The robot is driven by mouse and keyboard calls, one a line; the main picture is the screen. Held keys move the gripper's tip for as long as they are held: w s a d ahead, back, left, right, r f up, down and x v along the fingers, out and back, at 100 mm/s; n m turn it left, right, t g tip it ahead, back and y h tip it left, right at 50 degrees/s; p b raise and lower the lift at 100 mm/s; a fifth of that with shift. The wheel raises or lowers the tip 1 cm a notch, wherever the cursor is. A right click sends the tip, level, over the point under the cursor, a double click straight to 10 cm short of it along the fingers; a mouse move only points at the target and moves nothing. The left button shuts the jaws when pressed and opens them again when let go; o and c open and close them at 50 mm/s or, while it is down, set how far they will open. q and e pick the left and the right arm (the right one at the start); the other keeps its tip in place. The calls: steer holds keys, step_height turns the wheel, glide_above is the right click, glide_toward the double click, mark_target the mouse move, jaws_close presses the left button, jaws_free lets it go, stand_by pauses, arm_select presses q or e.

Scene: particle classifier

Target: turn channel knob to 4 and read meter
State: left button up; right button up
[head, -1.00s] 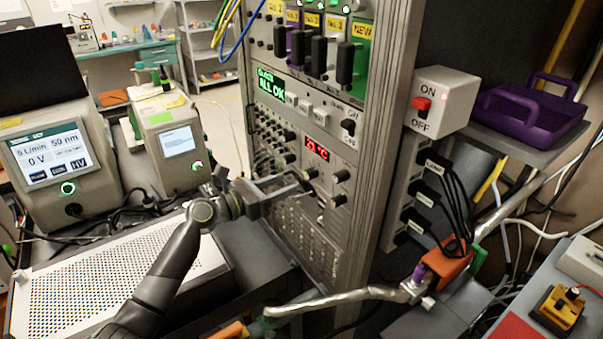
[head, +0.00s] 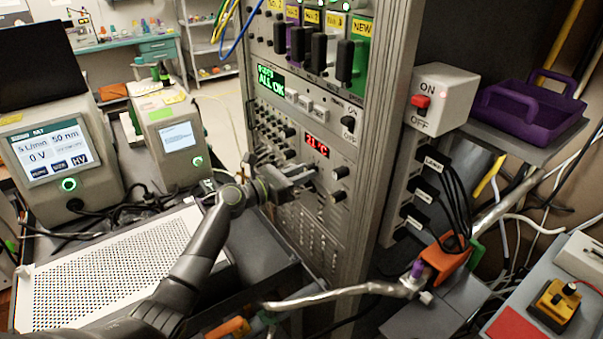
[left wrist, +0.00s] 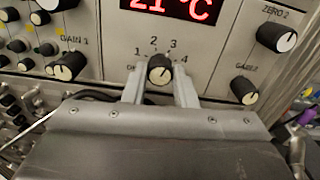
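The channel knob (left wrist: 160,70) is a small black knob with a pale face, under an arc of the numbers 1 to 4 on the rack panel. Its pointer seems to aim up, around 2 to 3, but I cannot read it exactly. My left gripper (left wrist: 160,80) has one finger on each side of the knob, close against it, and looks shut on it. A red display (head: 317,146) above reads 21 °C. My right gripper is not in view.
The GAIN 1 knob (left wrist: 68,66) is left of the fingers; the ZERO 2 knob (left wrist: 276,37) and another knob (left wrist: 243,89) are to the right. A green ALL OK screen (head: 270,82) is higher up. A perforated box (head: 110,265) lies below my left arm.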

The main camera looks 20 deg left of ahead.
arm_select(q)
steer(key=shift+c, duration=1.4)
steer(key=m+b, duration=0.3)
steer(key=m, duration=0.5)
steer(key=shift+m+b, duration=0.3)
steer(key=shift+b, duration=0.1)
steer(key=o, duration=1)
